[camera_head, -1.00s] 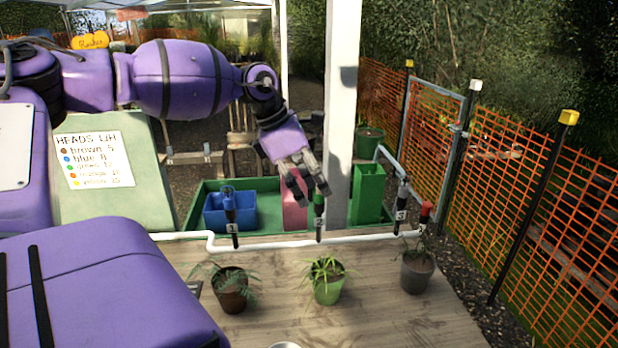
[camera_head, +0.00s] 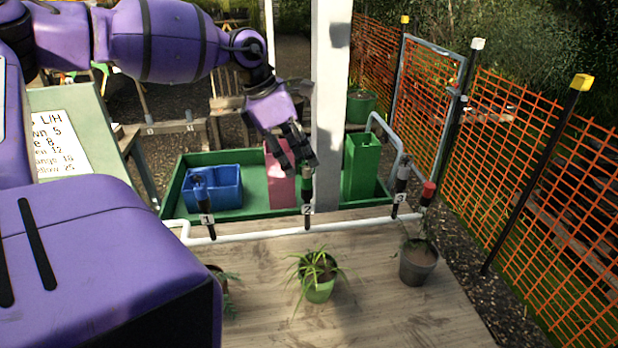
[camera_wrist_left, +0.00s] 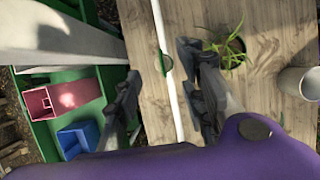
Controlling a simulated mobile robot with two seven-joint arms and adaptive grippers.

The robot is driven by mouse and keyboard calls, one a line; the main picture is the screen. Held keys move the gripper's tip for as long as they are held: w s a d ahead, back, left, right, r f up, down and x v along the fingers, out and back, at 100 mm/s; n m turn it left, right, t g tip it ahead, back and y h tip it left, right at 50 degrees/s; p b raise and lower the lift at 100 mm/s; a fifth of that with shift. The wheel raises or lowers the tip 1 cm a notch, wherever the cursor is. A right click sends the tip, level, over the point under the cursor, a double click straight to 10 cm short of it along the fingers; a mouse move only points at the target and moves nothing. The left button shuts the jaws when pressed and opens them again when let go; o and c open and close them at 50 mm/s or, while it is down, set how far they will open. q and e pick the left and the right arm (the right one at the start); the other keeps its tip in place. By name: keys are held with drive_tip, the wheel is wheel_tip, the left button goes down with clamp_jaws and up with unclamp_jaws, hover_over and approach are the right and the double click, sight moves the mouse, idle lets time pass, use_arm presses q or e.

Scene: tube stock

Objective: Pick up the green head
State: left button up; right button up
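The green head (camera_wrist_left: 168,68) shows in the left wrist view as a small green piece beside the white pipe (camera_wrist_left: 172,95), between my left gripper's fingers. In the head view it is at the top of the post labelled 2 (camera_head: 307,200), where my fingers largely hide its colour. My left gripper (camera_head: 301,165) points down at the top of that post. In the left wrist view its fingers (camera_wrist_left: 160,62) are spread apart, with no contact on the head visible. My right gripper is not in view.
Posts 1 (camera_head: 206,208) and 3 (camera_head: 401,190) flank post 2 on the pipe. A green tray (camera_head: 172,200) behind holds a blue bin (camera_head: 228,190) and a pink bin (camera_head: 280,190). A grey pillar (camera_head: 328,100) stands close behind my gripper. Potted plants stand in front.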

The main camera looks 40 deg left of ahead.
sight(307, 175)
use_arm(q)
drive_tip(key=b+x, duration=0.1)
drive_tip(key=x, duration=0.4)
drive_tip(key=shift+d, duration=0.2)
drive_tip(key=shift+r, duration=0.1)
drive_tip(key=c, duration=0.8)
